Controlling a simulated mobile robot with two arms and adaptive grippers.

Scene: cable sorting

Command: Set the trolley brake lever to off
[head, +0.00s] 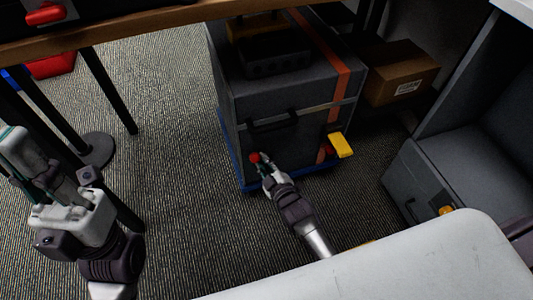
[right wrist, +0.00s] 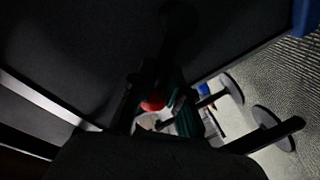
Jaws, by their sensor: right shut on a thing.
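The trolley (head: 231,168) is a low blue platform under a large grey case. A lever with a red knob (head: 255,157) is at its near left side, low in front of the case. My right gripper (head: 263,165) is shut on the lever at the knob. In the right wrist view the red knob (right wrist: 153,104) shows between the dark fingers; the view is dark and the lever's shaft is mostly hidden. My left arm is at the left of the head view, away from the trolley; its finger opening cannot be made out.
The grey case (head: 270,150) has a black handle and an orange strap. A yellow block (head: 340,145) sticks out at its right corner. A cardboard box (head: 400,72) is behind right, a grey cabinet (head: 425,180) at right. A table edge (head: 150,22) crosses above.

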